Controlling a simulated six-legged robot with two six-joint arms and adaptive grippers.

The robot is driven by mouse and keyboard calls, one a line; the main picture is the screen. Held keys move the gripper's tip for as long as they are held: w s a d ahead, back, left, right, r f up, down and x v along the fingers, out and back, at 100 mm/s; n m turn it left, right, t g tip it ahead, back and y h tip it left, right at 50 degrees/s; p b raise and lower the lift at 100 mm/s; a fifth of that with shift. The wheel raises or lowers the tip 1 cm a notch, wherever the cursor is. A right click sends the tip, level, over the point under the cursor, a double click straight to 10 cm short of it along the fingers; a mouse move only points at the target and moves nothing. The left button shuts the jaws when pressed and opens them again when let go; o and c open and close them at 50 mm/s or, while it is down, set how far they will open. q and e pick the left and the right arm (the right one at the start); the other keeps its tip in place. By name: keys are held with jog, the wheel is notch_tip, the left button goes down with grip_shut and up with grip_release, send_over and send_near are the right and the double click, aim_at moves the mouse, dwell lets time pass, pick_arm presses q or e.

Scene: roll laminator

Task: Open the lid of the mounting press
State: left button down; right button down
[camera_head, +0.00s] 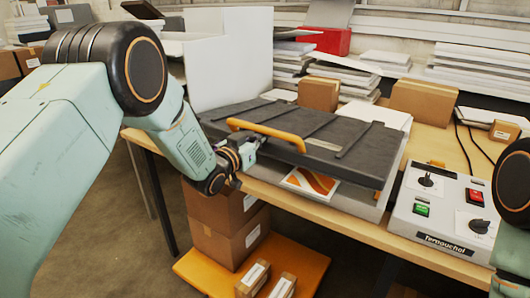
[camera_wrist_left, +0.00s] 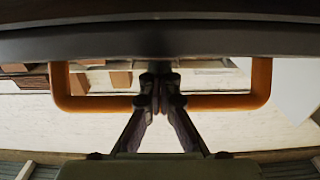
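The mounting press has a ribbed dark grey lid (camera_head: 345,143) over a light base on the table. The lid lies low, its front edge a little above the base, and a print with orange waves (camera_head: 312,182) shows below that edge. An orange handle (camera_head: 270,133) is on the lid's front; its bar also spans the left wrist view (camera_wrist_left: 220,102). My left gripper (camera_head: 250,150) is at the middle of the handle. In the left wrist view its fingers (camera_wrist_left: 158,97) are drawn together across the bar, shut on it. My right gripper is out of view.
A grey control box (camera_head: 447,207) with knobs and green and red switches stands right of the press. Stacked boards and cardboard boxes (camera_head: 422,101) stand behind it. Cardboard boxes (camera_head: 222,238) sit below the table's front edge. My right arm shows at the right edge.

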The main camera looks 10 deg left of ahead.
pick_arm(q)
jog(key=r, duration=0.1)
jog(key=r+p, duration=0.1)
jog(key=w+r, duration=0.1)
jog(key=r, duration=0.1)
jog(key=shift+d, duration=0.3)
jog(key=w+d+r+p, duration=0.2)
jog(key=w+r+p, duration=0.4)
jog(key=r, duration=0.4)
jog(key=w+d+r+p, duration=0.2)
jog(key=w+r+p, duration=0.4)
jog(key=r, duration=0.4)
jog(key=shift+w+d+r, duration=0.4)
jog(key=shift+w, duration=0.25)
dwell(0.7)
jog(key=shift+s, duration=0.1)
